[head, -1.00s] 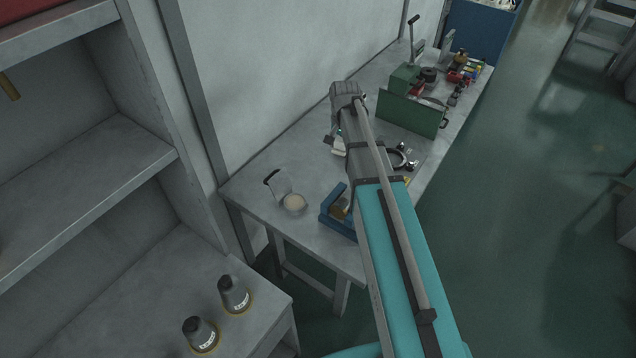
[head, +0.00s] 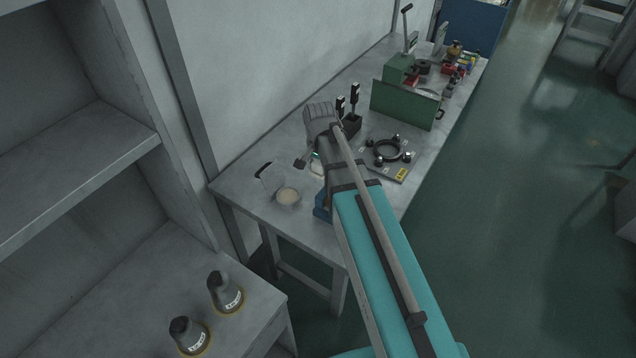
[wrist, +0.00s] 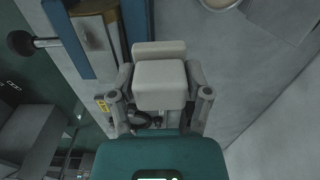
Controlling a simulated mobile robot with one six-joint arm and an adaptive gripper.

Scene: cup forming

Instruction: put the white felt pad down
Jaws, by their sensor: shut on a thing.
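My gripper (wrist: 160,72) shows in the wrist view with a finger on each side. It is shut on the white felt pad (wrist: 160,87), a pale block between the fingers. A second pale block face shows just beyond it; I cannot tell if it is part of the pad. The pad is over the grey bench (head: 240,185); its height above the top is unclear. In the head view my arm mostly hides the gripper, and a small whitish patch shows beside the arm.
A blue fixture (wrist: 75,38) is close by at upper left in the wrist view. A round cream-filled dish (head: 288,195) sits at the bench's near end. A ring fixture (head: 388,151), a black holder (head: 351,124) and a green box (head: 405,104) stand farther along.

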